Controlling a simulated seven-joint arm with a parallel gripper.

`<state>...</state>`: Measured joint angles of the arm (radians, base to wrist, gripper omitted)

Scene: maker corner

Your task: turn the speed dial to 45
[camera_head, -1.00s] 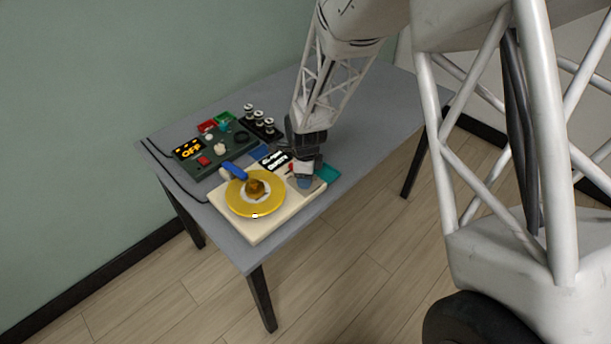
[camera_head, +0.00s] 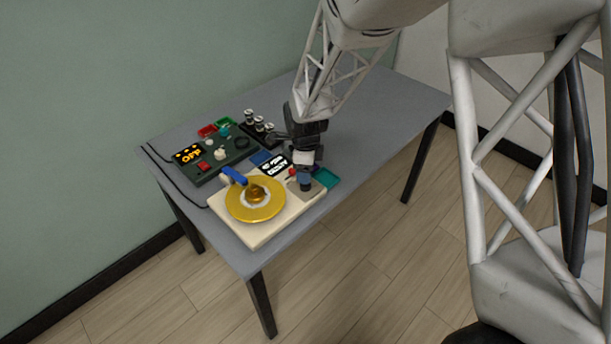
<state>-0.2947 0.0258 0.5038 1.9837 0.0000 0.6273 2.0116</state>
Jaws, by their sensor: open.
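A cream turntable-like unit (camera_head: 258,236) lies on the table's near part. It carries a yellow disc (camera_head: 240,207) with an amber piece in its middle, a blue arm and a small black display (camera_head: 276,165). The display's white text is too small to read. My gripper (camera_head: 305,172) points down right over the knob and is open. Its fingers hide the knob's top, and I cannot tell if they touch it. No dial marks are readable.
A dark green control box (camera_head: 228,155) with an "OFF" display, a red switch and several knobs stands behind the unit. Several small spools (camera_head: 258,124) stand on a black holder beyond. A teal tray (camera_head: 326,178) lies right of the knob. The table's right part is clear.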

